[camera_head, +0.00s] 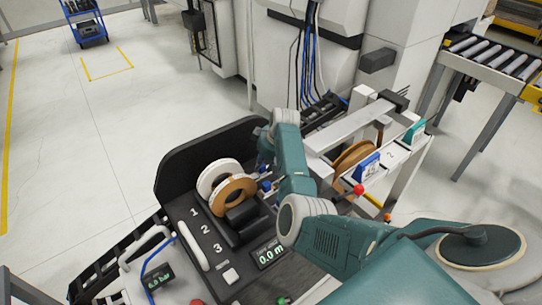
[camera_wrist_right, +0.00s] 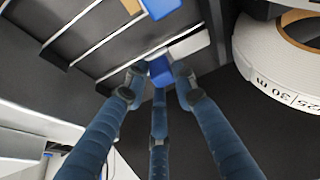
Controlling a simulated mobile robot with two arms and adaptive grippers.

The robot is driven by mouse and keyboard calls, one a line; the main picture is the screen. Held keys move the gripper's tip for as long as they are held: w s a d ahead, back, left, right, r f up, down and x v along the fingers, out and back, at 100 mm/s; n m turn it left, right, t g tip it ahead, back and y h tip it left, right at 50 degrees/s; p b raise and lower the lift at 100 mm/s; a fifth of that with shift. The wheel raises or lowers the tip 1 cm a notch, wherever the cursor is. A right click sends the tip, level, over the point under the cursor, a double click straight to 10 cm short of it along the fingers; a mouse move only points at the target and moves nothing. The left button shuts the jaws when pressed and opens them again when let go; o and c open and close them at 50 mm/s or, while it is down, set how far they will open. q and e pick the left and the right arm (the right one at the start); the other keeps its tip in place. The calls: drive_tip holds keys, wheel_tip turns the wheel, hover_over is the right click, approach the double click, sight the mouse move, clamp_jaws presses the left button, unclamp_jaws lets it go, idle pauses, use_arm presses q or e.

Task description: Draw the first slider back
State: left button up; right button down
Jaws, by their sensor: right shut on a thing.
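My right gripper (camera_head: 266,180) reaches down beside the white and tan rolls on the black tray. In the right wrist view its blue fingers (camera_wrist_right: 158,78) are closed around a small blue block (camera_wrist_right: 160,70), which appears to be the slider, in front of a pale plate (camera_wrist_right: 190,43). In the head view this block is hard to tell apart from the fingers. A second blue block (camera_wrist_right: 160,7) shows at the top of the wrist view, apart from the fingers. My left gripper is not in view.
A white roll (camera_head: 212,175) and a tan roll (camera_head: 236,190) stand close to the gripper in the black tray (camera_head: 178,160), beside labels 1, 2 and 3. The machine frame (camera_head: 340,130) holds another brown roll (camera_head: 352,158).

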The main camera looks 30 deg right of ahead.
drive_tip(key=c, duration=1.7)
unclamp_jaws()
drive_tip(key=shift+w+d+r, duration=0.15)
drive_tip(key=shift+w+r, duration=0.2)
drive_tip(key=shift+o, duration=0.9)
drive_tip(key=shift+f, duration=0.2)
drive_tip(key=v, duration=1.2)
drive_tip(key=shift+s, duration=0.1)
